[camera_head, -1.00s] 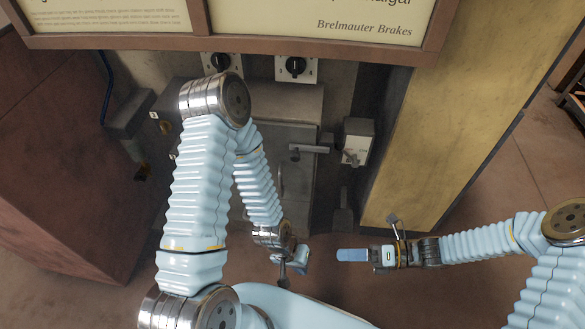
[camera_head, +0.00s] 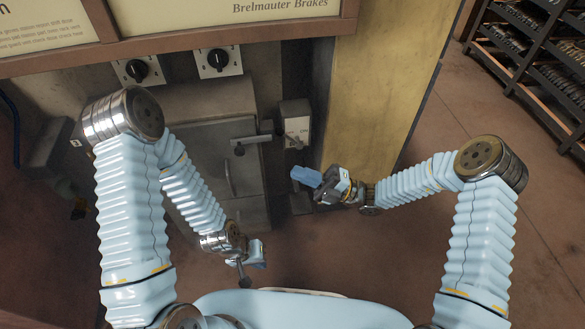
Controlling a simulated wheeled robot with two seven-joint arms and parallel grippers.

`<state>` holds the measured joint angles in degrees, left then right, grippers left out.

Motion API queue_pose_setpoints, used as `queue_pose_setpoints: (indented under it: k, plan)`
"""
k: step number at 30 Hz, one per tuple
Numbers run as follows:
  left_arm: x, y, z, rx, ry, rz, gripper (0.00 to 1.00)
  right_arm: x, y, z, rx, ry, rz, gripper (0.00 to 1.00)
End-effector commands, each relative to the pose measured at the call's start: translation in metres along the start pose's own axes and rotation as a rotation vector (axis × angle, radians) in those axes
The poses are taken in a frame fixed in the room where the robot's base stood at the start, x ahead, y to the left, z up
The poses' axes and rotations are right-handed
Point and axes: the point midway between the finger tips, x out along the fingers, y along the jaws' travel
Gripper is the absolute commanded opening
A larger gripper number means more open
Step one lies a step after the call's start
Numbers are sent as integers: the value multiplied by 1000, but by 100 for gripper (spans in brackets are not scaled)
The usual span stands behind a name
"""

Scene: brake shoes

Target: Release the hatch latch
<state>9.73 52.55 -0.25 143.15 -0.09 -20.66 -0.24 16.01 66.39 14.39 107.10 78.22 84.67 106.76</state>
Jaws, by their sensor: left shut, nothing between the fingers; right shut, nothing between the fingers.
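The grey metal cabinet's hatch (camera_head: 215,155) is in the middle of the head view and looks shut. A latch lever (camera_head: 257,139) with a dark round knob lies across its upper right edge, roughly level. A slim vertical handle (camera_head: 228,178) is on the hatch face. My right gripper (camera_head: 303,176) is shut and empty, its blue fingers pointing left; in the picture it is right of and below the lever, apart from it. My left gripper (camera_head: 261,254) is shut and empty, low in front of the cabinet. My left arm hides the hatch's left part.
A small grey switch box (camera_head: 295,124) is just right of the lever. Two dark rotary knobs (camera_head: 137,70) (camera_head: 218,60) are above the cabinet, under a framed sign (camera_head: 240,20). A yellowish panel (camera_head: 375,100) stands at right. Floor is open beyond it, before shelves (camera_head: 535,60).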

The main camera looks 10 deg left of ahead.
Motion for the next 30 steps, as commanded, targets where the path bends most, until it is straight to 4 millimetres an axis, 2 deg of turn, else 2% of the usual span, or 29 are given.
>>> queue_pose_setpoints:
  k: [9, 15, 21, 30]
  plan:
    - [-2, 0, 0, 0, 0, 0, 0, 69, 0, -1, -1, 4, -1, 0]
    - [-1, 0, 0, 0, 1, 0, 0, 101, 0, -1, -1, 3, -2, 0]
    - [-1, 0, 0, 0, 0, 0, 0, 116, 0, 0, -2, 1, -2, 0]
    - [-1, 0, 0, 0, 0, 0, 0, 118, 0, 0, -1, 0, -2, 0]
